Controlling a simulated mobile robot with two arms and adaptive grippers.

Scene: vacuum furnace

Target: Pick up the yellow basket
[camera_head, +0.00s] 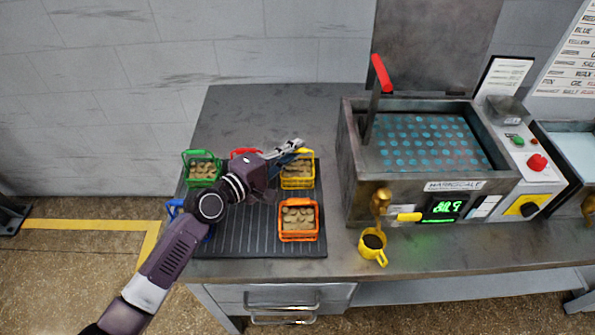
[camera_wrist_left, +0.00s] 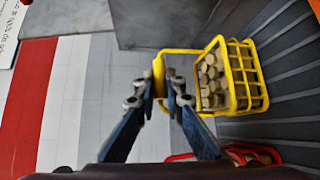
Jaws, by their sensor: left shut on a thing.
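The yellow basket (camera_head: 298,183) stands at the back right of the dark ribbed mat (camera_head: 250,236), filled with tan round pieces. In the left wrist view the basket (camera_wrist_left: 254,92) shows at the upper right, its handle (camera_wrist_left: 182,51) reaching left between my fingers. My left gripper (camera_head: 296,147) reaches in over the mat to the basket's upper back side. In the left wrist view its fingers (camera_wrist_left: 160,85) are closed on the handle. The basket appears to rest on the mat; I cannot tell if it is lifted. My right gripper is not in view.
A green basket (camera_head: 202,170), a red basket (camera_head: 246,154) and an orange basket (camera_head: 298,222) stand on the mat; a blue one (camera_head: 174,208) is mostly hidden by my arm. A metal bath (camera_head: 352,180) stands at the right, with a yellow cup (camera_head: 372,253) before it.

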